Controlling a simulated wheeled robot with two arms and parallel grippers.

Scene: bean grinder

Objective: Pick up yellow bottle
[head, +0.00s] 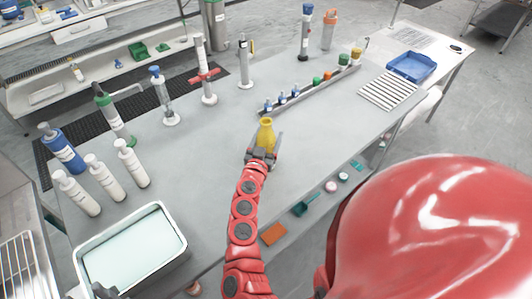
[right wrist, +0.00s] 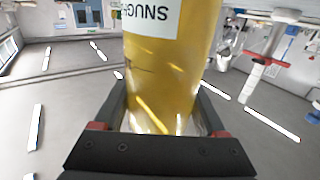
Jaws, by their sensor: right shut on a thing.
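The yellow bottle (head: 265,134) stands about upright near the middle of the grey table in the head view, at the end of my red right arm. My right gripper (head: 263,155) is shut on its lower part. In the right wrist view the bottle (right wrist: 170,70) fills the middle between the two dark fingers (right wrist: 165,125), with part of a white label showing. I cannot tell whether its base touches the table.
A long rack (head: 310,89) with several small capped bottles lies just behind the yellow bottle. Several white bottles (head: 130,162) and stands are to the left, with a pale tray (head: 181,236) at the front left. A blue tray (head: 411,66) and a white slatted rack (head: 388,91) are at right.

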